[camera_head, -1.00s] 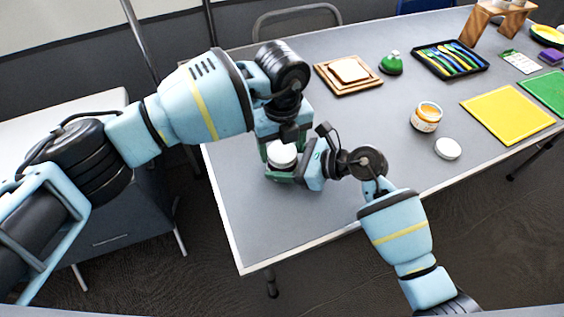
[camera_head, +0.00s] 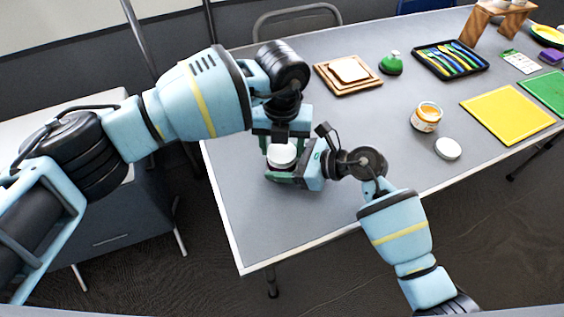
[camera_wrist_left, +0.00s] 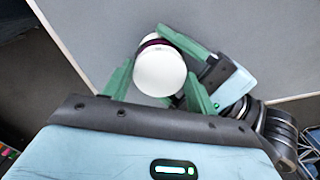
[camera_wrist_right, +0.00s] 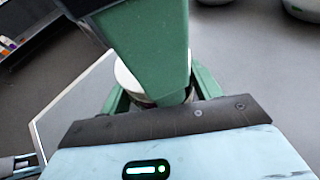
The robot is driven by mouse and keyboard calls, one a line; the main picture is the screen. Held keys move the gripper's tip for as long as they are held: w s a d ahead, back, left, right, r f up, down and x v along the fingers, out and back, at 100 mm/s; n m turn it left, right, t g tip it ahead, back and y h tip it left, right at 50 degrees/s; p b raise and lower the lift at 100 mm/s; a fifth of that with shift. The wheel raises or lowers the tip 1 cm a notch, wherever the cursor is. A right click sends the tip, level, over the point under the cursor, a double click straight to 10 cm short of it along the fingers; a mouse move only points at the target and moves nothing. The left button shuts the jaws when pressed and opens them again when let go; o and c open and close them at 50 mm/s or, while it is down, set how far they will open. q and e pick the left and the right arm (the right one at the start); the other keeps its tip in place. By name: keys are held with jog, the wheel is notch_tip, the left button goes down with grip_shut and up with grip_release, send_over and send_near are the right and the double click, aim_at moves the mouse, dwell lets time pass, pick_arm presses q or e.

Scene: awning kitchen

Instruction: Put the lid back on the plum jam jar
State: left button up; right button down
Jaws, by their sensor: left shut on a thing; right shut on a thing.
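The plum jam jar (camera_head: 279,169) is upright near the table's left end, mostly hidden by my grippers. Its purple edge (camera_wrist_left: 152,42) shows in the left wrist view. The white lid (camera_head: 281,154) is on top of the jar, and it also shows in the left wrist view (camera_wrist_left: 160,71). My left gripper (camera_head: 281,145) comes from above and is shut on the lid. My right gripper (camera_head: 285,176) is shut around the jar from the side, low by the table. In the right wrist view a green left finger hides much of the jar.
An open orange jam jar (camera_head: 426,117) and a loose white lid (camera_head: 447,148) stand to the right.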

pick_arm(q)
jog(key=shift+s+m, duration=0.1)
jog(key=shift+m, duration=0.4)
pick_arm(e)
jog(key=shift+w+d, duration=0.1)
pick_arm(q)
jog(key=o, duration=1.1)
jog(key=shift+d, duration=0.1)
jog(key=shift+d, duration=0.1)
pick_arm(e)
jog(key=shift+a, duration=0.2)
pick_arm(q)
jog(key=shift+r, duration=0.1)
notch_tip(320, 180, up, 4)
jog(key=shift+d+f, duration=0.1)
pick_arm(e)
jog(key=shift+s+f, duration=0.1)
jog(key=shift+s, duration=0.1)
pick_arm(q)
jog(key=shift+r, duration=0.4)
